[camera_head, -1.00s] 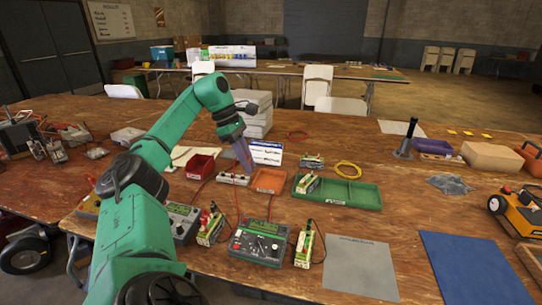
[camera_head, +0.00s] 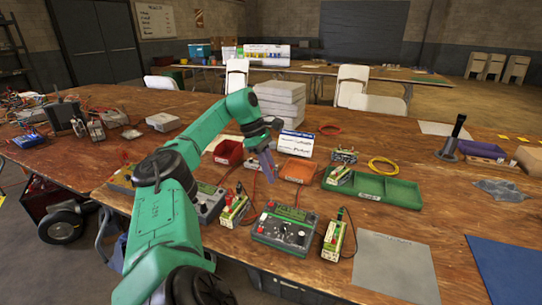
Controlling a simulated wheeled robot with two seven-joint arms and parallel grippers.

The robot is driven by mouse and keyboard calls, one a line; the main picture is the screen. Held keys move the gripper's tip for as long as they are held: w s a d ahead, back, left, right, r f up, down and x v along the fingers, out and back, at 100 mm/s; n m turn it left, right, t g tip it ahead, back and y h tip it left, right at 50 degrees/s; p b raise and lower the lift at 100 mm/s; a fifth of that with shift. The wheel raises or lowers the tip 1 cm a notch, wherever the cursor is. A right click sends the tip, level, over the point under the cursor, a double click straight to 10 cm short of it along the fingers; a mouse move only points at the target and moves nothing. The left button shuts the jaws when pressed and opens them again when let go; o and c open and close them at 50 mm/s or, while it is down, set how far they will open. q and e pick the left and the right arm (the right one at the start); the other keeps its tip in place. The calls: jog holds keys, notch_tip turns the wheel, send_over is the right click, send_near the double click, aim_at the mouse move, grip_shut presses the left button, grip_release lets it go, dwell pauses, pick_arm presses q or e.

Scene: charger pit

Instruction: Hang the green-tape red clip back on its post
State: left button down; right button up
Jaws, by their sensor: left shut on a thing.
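My left gripper (camera_head: 269,168) points down above the table, behind the green charger box (camera_head: 282,232). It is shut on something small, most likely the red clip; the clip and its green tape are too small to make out. A thin red lead (camera_head: 254,190) rises from the charger area towards the gripper. The charger has a dark face with knobs. One yellow-green battery (camera_head: 232,210) with a red top stands left of it, another (camera_head: 334,238) stands right of it. I cannot tell which post carries green tape. My right gripper is out of view.
A red bin (camera_head: 228,152), an orange tray (camera_head: 298,170) and a green tray (camera_head: 372,188) stand behind the charger. A white sign (camera_head: 297,145) is close behind the gripper. A grey mat (camera_head: 395,265) leaves flat room at right.

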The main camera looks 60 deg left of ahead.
pick_arm(q)
jog(key=shift+f, duration=0.1)
jog(key=shift+f+b, duration=3.2)
jog(key=shift+f, duration=0.3)
jog(key=shift+r, duration=0.1)
jog(key=shift+f, duration=0.25)
jog(key=c, duration=0.7)
grip_release()
jog(key=shift+c, duration=0.2)
jog(key=shift+o, duration=0.3)
